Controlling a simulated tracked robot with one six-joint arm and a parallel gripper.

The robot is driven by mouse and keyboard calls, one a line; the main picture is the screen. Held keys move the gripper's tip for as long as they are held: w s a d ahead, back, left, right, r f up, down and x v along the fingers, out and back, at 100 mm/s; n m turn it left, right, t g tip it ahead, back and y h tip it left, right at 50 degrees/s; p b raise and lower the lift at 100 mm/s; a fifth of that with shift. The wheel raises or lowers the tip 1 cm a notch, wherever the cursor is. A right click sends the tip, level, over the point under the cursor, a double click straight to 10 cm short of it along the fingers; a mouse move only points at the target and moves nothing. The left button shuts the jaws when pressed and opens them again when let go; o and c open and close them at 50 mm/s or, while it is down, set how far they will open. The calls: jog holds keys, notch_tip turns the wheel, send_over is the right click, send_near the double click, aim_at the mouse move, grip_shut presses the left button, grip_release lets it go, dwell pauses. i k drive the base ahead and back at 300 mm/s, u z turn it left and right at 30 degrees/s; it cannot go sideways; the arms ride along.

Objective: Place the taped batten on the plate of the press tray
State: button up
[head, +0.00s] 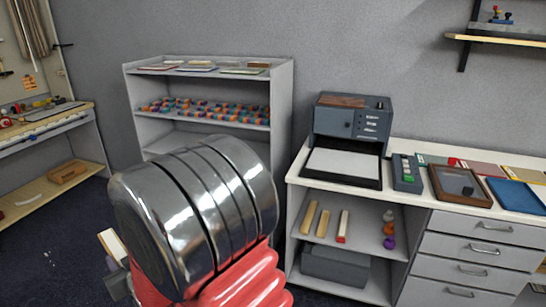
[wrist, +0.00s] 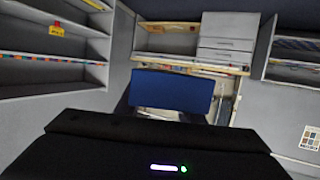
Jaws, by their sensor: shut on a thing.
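My gripper (head: 117,276) is at the lower left of the head view, partly hidden behind my own silver and red arm. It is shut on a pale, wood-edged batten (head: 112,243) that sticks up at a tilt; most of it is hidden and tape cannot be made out. The press tray (head: 368,183) is a black-edged tray in front of a blue-grey press (head: 352,122), on the white counter to the right. Its white plate (head: 343,163) looks bare. The batten is well left of the plate, apart from it. The wrist view does not clearly show the fingers or the batten.
A green-buttoned control box (head: 407,173) and a brown frame (head: 460,186) stand right of the tray. A grey shelf unit (head: 282,105) stands behind my arm.

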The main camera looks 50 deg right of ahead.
aim_at(344, 163)
jog(key=z, duration=0.05)
jog(key=i, duration=1.3)
jog(key=z, duration=0.95)
jog(key=i, duration=0.65)
jog(key=z, duration=0.4)
jog(key=k, duration=0.9)
jog(key=z, duration=0.15)
jog(key=i, duration=0.2)
